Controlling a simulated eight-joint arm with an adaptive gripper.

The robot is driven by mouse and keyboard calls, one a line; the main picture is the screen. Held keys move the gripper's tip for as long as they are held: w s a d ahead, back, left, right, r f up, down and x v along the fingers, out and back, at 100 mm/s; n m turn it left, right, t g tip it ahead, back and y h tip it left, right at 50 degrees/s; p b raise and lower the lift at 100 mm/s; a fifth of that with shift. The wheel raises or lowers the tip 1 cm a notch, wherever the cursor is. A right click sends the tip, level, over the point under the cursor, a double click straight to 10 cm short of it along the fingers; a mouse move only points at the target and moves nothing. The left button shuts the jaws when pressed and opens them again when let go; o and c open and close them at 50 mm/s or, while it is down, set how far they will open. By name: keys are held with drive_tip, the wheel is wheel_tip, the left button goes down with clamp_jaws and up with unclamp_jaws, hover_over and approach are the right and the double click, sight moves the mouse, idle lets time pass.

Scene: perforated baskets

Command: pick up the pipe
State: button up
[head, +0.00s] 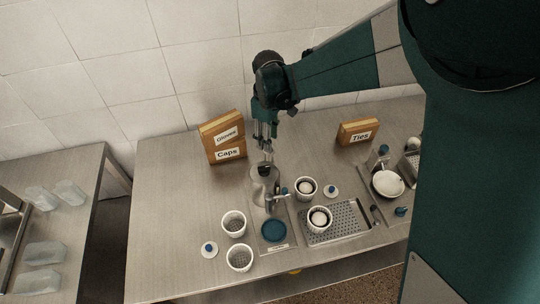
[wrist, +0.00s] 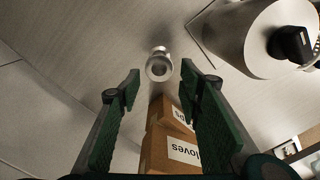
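The pipe (wrist: 159,66) is a short, shiny metal piece with a round, ring-like end facing the camera in the wrist view. It is on the grey metal table, just beyond the fingertips and roughly centred between them. My gripper (wrist: 160,88) is open, with a green-padded finger on each side and nothing between them. In the head view my gripper (head: 265,141) points down over the table, behind the steel vessel. I cannot pick the pipe out clearly from the gripper and vessel there.
A steel vessel (wrist: 251,35) with a black fitting stands close on the right in the wrist view. The Gloves and Caps boxes (head: 224,138) stand left of my gripper. White cups (head: 234,223), a perforated tray (head: 345,222) and a Ties box (head: 357,133) are also on the table.

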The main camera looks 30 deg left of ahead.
sight(269, 158)
drive_tip(key=shift+f, duration=3.4)
drive_tip(key=shift+w+f, duration=0.1)
drive_tip(key=shift+f, duration=2.5)
drive_tip(key=shift+c, duration=0.5)
drive_tip(key=c, duration=0.9)
